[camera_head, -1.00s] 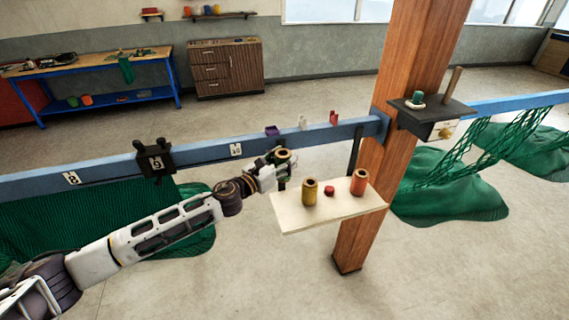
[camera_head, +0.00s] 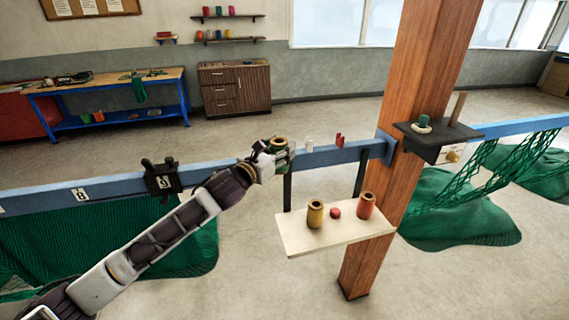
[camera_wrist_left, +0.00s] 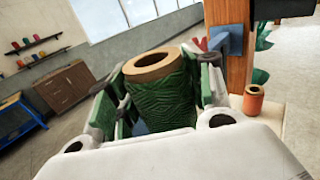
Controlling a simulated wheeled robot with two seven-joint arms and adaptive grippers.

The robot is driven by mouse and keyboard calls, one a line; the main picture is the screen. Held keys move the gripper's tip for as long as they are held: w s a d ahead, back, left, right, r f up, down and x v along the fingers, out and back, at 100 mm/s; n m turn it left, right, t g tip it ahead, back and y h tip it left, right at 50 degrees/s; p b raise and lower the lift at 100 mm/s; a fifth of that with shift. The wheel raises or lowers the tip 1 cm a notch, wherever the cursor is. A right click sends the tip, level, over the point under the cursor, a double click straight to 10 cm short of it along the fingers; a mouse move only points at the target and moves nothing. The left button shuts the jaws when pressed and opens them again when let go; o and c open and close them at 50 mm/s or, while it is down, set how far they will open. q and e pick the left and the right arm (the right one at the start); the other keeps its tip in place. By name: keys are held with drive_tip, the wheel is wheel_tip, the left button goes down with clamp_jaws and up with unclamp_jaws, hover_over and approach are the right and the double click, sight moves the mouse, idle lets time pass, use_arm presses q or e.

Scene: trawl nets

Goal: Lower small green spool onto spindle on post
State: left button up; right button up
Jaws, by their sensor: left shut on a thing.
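My left gripper (camera_head: 272,156) is shut on a green spool (camera_head: 279,143) with a tan rim, held upright at the height of the blue rail. The green spool (camera_wrist_left: 158,85) also shows large between the fingers in the left wrist view. The wooden post (camera_head: 424,75) stands right of the gripper. A dark shelf (camera_head: 440,136) on the post carries an upright wooden spindle (camera_head: 457,108), bare, and a small green item on a pale ring (camera_head: 424,123). The spool is well left of the spindle and apart from it. My right gripper is out of view.
A cream shelf (camera_head: 290,235) below holds a yellow spool (camera_head: 315,214), a small red piece (camera_head: 335,213) and an orange spool (camera_head: 366,206). The blue rail (camera_head: 340,155) runs to the post, with a white and a red piece on it. Green nets hang at both sides.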

use_arm(q)
drive_tip(key=s+a+n+t+y, duration=0.25)
drive_tip(key=a+y, duration=0.25)
drive_tip(key=a, duration=0.4)
drive_tip(key=s+a+f+n+y, duration=0.1)
drive_tip(key=s+a+f, duration=0.3)
drive_tip(key=f, duration=0.7)
drive_tip(key=s+a+f+n+y+b, duration=0.1)
drive_tip(key=s+a+f+n+y, duration=0.1)
drive_tip(key=f, duration=0.9)
drive_tip(key=shift+s+a+f+y, duration=0.25)
drive_tip(key=shift+s+a+y, duration=0.25)
drive_tip(key=shift+s+a, duration=1)
drive_tip(key=shift+s+d+f+n, duration=0.2)
drive_tip(key=shift+s+d+n, duration=0.05)
drive_tip(key=shift+s+d, duration=0.25)
